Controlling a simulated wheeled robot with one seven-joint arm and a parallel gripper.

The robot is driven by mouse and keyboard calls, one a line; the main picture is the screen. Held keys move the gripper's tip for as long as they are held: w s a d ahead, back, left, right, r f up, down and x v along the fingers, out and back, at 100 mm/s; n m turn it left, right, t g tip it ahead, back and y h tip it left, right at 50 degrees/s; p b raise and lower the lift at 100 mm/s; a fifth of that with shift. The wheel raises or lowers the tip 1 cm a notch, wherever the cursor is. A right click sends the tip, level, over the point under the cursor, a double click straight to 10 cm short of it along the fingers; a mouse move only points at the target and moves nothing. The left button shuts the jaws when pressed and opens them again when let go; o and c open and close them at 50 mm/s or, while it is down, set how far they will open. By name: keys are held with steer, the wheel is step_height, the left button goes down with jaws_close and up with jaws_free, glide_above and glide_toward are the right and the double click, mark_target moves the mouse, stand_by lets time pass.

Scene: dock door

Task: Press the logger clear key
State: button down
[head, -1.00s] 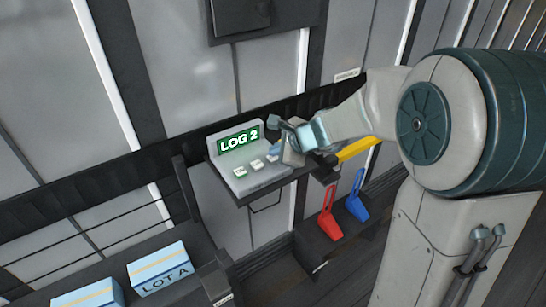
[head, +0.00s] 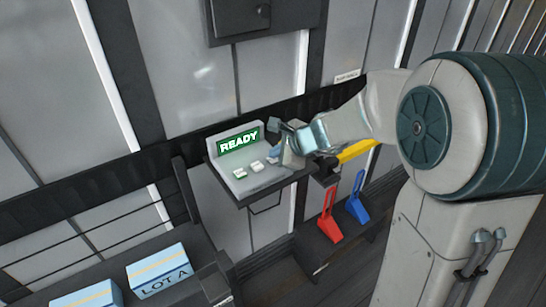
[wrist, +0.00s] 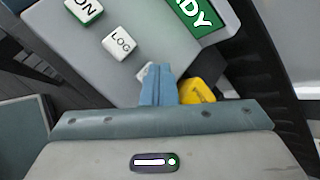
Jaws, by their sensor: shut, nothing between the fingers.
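The logger (head: 262,181) is a grey sloped console on a dark shelf, its green screen (head: 239,142) reading READY. The screen shows partly in the wrist view (wrist: 200,14). Its ON key (wrist: 84,9) and LOG key (wrist: 119,42) are white blocks in a row. A third pale key (wrist: 144,72) is mostly hidden behind my fingers; its label cannot be read. My gripper (wrist: 157,84) is shut and empty, its blue fingertips over this third key at the row's end. Whether they touch it cannot be told.
A yellow bar (head: 358,150) is right of the logger, with red (head: 328,217) and blue (head: 357,203) handles below. Blue boxes, one marked LOT A (head: 160,270), lie at lower left. A dark wall box (head: 266,18) hangs above.

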steer(key=shift+r+p, duration=0.5)
steer(key=shift+r, duration=0.3)
step_height(320, 180, up, 5)
steer(key=p, duration=0.4)
steer(key=shift+r, duration=0.1)
stand_by(0.4)
steer(key=s+d+r+n+g+h, duration=0.1)
steer(key=s+d+n+h, duration=0.1)
steer(key=s+d+n, duration=0.3)
steer(key=s+d+r+n+h, duration=0.1)
steer(key=s+d+n, duration=0.4)
steer(key=s, duration=0.6)
steer(key=s+d+r+n+g+h, duration=0.1)
steer(key=s+d+n+h, duration=0.2)
steer(key=s+n, duration=0.5)
steer(key=shift+s+d+g+h, duration=0.3)
steer(key=shift+s+d, duration=0.3)
steer(key=shift+d, duration=0.3)
